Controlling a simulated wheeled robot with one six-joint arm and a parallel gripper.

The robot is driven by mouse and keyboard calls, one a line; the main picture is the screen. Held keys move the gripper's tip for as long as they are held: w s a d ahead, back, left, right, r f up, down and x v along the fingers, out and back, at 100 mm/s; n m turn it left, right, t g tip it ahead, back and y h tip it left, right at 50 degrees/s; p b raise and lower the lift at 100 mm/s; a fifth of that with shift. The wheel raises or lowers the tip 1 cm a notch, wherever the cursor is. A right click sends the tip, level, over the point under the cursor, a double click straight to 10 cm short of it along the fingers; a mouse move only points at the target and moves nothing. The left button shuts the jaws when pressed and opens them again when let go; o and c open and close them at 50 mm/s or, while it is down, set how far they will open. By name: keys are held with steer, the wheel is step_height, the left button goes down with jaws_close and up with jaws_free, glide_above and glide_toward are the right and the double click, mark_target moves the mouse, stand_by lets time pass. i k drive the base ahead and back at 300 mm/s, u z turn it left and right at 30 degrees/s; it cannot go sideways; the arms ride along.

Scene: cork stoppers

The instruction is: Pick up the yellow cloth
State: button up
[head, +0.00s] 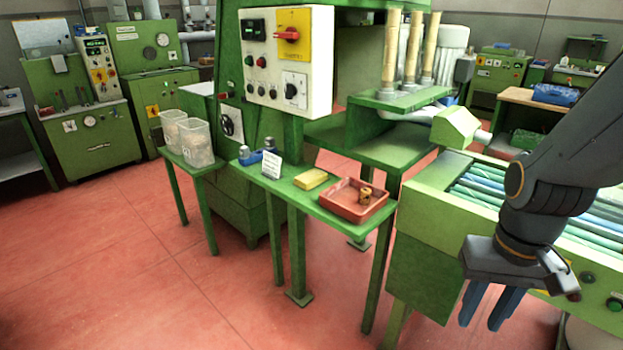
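The yellow cloth (311,179) lies folded flat on a narrow green bench (322,207). It sits between a small white sign and a red tray. My gripper (489,308) is at the lower right, pointing down with its two blue fingers apart. It is well to the right of the cloth, in front of the green conveyor, and nothing shows between the fingers.
The red tray (336,204) holds small brown pieces (366,196). The white sign (271,165) and a blue item (249,157) stand left of the cloth. A control panel (286,60) rises behind the bench. The roller conveyor (430,247) adjoins on the right. Red floor (180,290) is clear at left.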

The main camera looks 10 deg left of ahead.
mark_target(310, 179)
steer(key=u, duration=1.55)
steer(key=i, duration=0.65)
steer(key=z, duration=1.35)
steer(key=i, duration=0.45)
steer(key=u, duration=0.05)
